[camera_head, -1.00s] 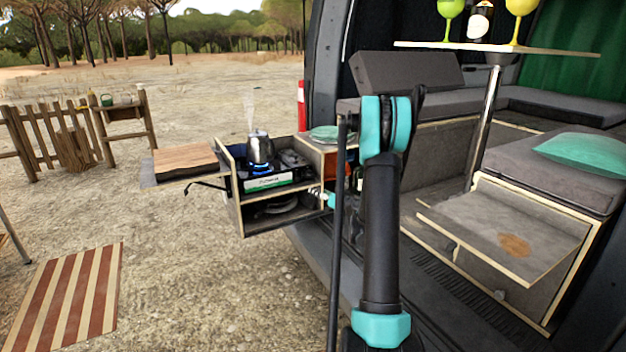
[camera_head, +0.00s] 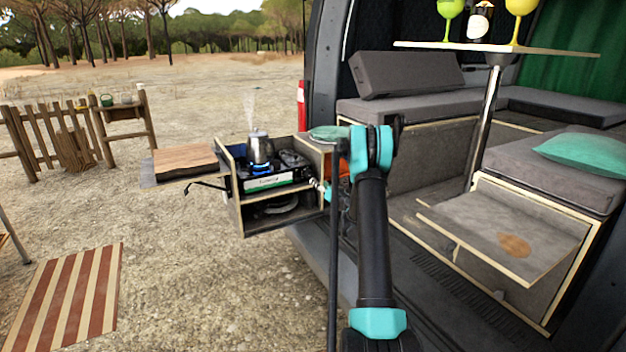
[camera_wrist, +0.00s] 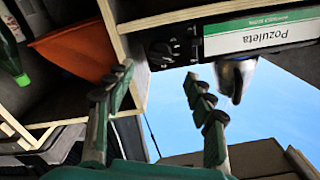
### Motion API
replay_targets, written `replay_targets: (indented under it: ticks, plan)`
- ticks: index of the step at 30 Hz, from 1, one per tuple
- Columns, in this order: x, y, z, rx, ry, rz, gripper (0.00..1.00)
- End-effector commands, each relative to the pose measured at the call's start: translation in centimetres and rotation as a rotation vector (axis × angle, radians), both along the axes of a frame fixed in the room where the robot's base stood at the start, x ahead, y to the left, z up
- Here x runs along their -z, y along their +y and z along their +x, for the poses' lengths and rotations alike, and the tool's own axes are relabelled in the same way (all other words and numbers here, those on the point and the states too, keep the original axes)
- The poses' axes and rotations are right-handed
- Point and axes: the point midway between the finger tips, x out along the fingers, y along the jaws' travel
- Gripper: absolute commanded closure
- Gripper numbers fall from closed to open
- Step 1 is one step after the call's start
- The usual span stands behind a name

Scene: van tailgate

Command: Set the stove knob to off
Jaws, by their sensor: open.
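The camp stove (camera_head: 275,181) sits in a wooden pull-out box, with a blue flame under a steaming metal kettle (camera_head: 260,148). In the wrist view the stove front has a white and green label (camera_wrist: 262,32). The black round stove knob (camera_wrist: 161,52) is beside that label, on the dark panel. I cannot make out the knob in the head view. My gripper (camera_wrist: 156,77) is open and empty, its two fingers spread to either side of the knob's line and apparently short of it. In the head view my arm hides most of the gripper.
The wooden box wall (camera_wrist: 125,50) stands close beside the knob and near one finger. An orange item (camera_wrist: 75,50) and a green bottle (camera_wrist: 12,60) are in the neighbouring compartment. A cutting board (camera_head: 186,158) extends left of the stove. The van's tailgate interior lies right.

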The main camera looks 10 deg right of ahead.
Motion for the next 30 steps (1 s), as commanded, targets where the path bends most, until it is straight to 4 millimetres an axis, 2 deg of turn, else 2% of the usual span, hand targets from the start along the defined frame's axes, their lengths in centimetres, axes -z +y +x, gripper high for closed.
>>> replay_targets:
  ticks: [6, 12, 24, 26, 30]
  plan:
    - [0.0, 1.1, 4.0, -0.001, 0.000, 0.000, 0.46]
    - [0.0, 1.7, 6.3, -0.001, 0.000, 0.000, 0.46]
    - [0.0, 1.9, 7.0, 0.000, 0.000, 0.000, 0.46]
    - [0.0, 1.9, 7.0, 0.000, 0.000, 0.000, 0.51]
    - [0.0, 1.9, 7.0, 0.000, 0.000, 0.000, 0.68]
